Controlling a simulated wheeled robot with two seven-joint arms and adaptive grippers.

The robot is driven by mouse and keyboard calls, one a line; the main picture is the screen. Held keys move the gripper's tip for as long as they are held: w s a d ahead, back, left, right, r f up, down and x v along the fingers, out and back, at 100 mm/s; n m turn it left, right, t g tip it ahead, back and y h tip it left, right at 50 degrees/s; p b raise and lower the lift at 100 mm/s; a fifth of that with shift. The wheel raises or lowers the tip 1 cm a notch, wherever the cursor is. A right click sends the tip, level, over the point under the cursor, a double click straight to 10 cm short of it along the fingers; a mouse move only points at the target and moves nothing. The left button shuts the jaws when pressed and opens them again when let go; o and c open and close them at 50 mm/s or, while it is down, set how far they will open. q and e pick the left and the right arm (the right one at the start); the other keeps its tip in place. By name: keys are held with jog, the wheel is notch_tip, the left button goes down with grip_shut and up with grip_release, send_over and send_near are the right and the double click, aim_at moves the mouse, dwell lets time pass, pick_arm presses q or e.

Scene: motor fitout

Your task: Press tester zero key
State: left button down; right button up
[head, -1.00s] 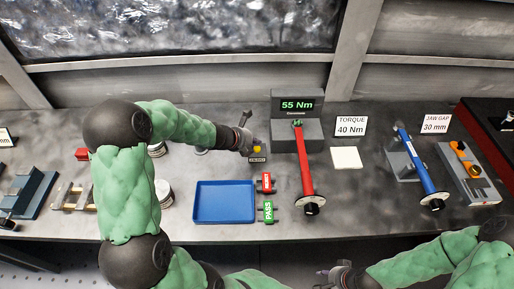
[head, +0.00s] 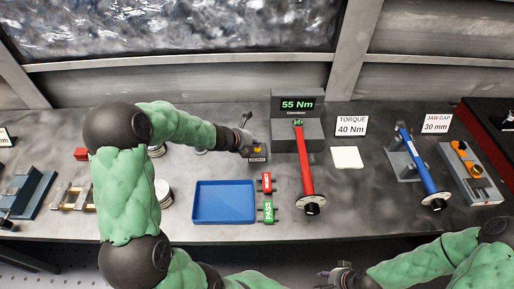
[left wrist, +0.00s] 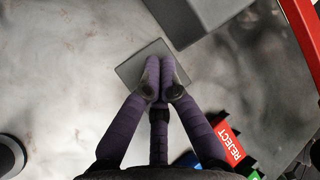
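The torque tester (head: 296,132) stands at the back middle, with its screen (head: 297,105) reading 55 Nm. Left of it is the small zero key unit (head: 258,159), labelled ZERO, with a yellow button partly showing. My left gripper (head: 250,148) is at this unit, its fingertips close to the button. In the left wrist view the fingers (left wrist: 158,85) are shut together over the unit's grey square plate (left wrist: 140,68) and hide the button. I cannot tell whether they touch it. My right gripper (head: 340,273) is low at the front edge, its fingers unclear.
A red torque wrench (head: 304,165) lies on the tester. A blue tray (head: 224,203), a red REJECT marker (head: 266,182) and a green PASS marker (head: 268,210) are in front of the key unit. A blue wrench (head: 423,168) rests on a stand at the right.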

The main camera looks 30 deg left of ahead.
aim_at(255, 149)
pick_arm(q)
jog(key=shift+f+b, duration=0.5)
jog(key=shift+f, duration=0.05)
dwell(0.5)
jog(key=shift+r, duration=0.1)
jog(key=shift+r+p, duration=0.85)
notch_tip(255, 149, up, 5)
jog(key=p, duration=0.4)
jog(key=shift+p, duration=0.4)
jog(key=shift+f, duration=0.1)
dwell(0.6)
